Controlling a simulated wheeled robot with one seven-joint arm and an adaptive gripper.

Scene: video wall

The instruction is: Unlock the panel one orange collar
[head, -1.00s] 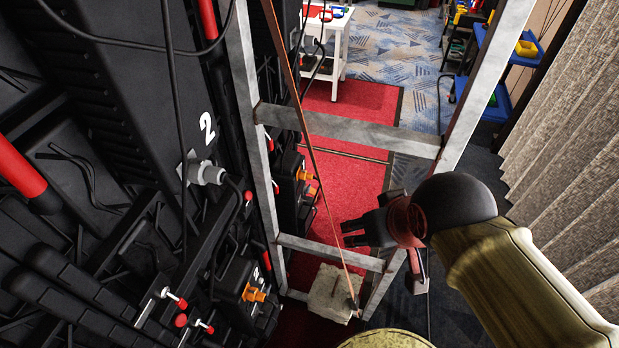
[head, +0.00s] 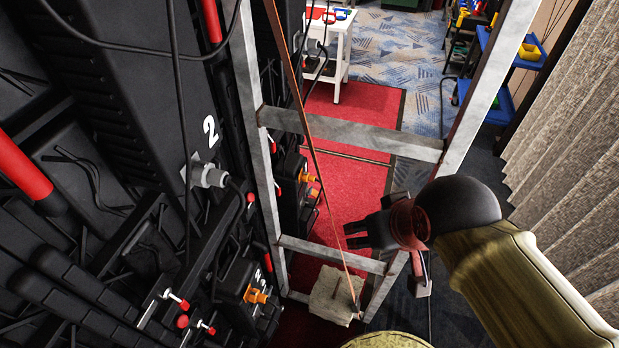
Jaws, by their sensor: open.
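An orange collar (head: 256,295) sits on a black connector box at the lower left, on the back of the dark panels. Further off, more orange fittings (head: 310,179) show on another black box behind the metal frame. I cannot read which of these belongs to panel one; a large white 2 (head: 210,131) marks the nearer panel. My gripper (head: 352,232) is open and empty, with its black fingers pointing left.
A grey metal ladder-like frame (head: 350,133) stands between the panels and my arm. Red carpet, a white table (head: 340,52) and a curtain (head: 570,140) lie beyond.

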